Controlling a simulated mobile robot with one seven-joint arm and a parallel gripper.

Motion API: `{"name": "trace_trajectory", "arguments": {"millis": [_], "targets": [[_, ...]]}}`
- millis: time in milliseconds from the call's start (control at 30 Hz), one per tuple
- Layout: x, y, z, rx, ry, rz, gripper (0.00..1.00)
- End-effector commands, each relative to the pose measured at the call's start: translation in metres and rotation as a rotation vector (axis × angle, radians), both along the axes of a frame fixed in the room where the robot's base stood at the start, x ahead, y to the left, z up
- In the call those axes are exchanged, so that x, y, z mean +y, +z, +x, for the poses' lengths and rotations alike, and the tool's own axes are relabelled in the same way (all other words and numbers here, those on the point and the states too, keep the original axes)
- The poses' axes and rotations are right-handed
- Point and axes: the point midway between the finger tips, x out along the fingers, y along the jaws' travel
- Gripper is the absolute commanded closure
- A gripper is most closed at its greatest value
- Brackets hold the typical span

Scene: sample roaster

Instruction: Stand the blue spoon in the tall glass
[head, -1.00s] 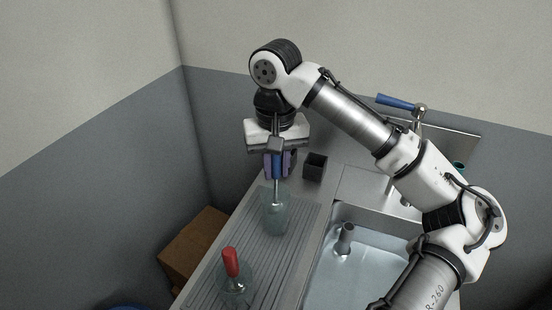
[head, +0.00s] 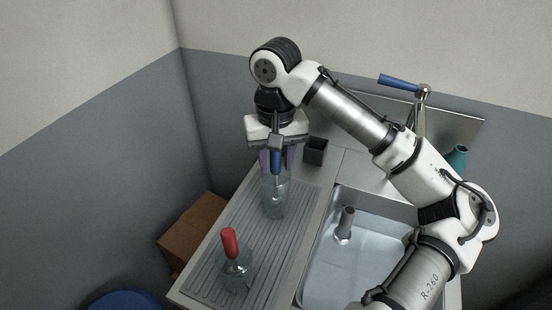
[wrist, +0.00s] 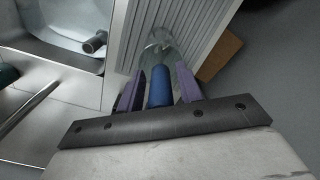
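The blue spoon's handle (head: 277,162) stands near upright above the tall glass (head: 277,203), its lower part inside the glass. The clear glass stands on the ribbed drainboard. My gripper (head: 277,160) points down over the glass, with its purple fingers on either side of the handle. In the wrist view, narrow gaps show between the fingers (wrist: 160,88) and the blue handle (wrist: 160,86), so the gripper looks open around it. The glass also shows beyond the fingertips in the wrist view (wrist: 157,48). The spoon's bowl is hard to make out.
A clear vessel (head: 236,271) with a red-handled tool (head: 230,243) stands on the near drainboard (head: 205,285). A dark square cup (head: 315,151) stands behind, right of my gripper. The sink (head: 375,250) lies to the right, with a blue-handled tap (head: 399,82) behind it.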

Motion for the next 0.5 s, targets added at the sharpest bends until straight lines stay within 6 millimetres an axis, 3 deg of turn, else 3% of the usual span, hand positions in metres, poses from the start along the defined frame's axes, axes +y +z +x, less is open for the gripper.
{"name": "trace_trajectory", "arguments": {"millis": [333, 500], "targets": [[0.0, 0.001, 0.0, 0.0, 0.0, 0.0, 0.54], [0.0, 0.013, 0.001, -0.002, -0.001, -0.002, 0.54]]}}
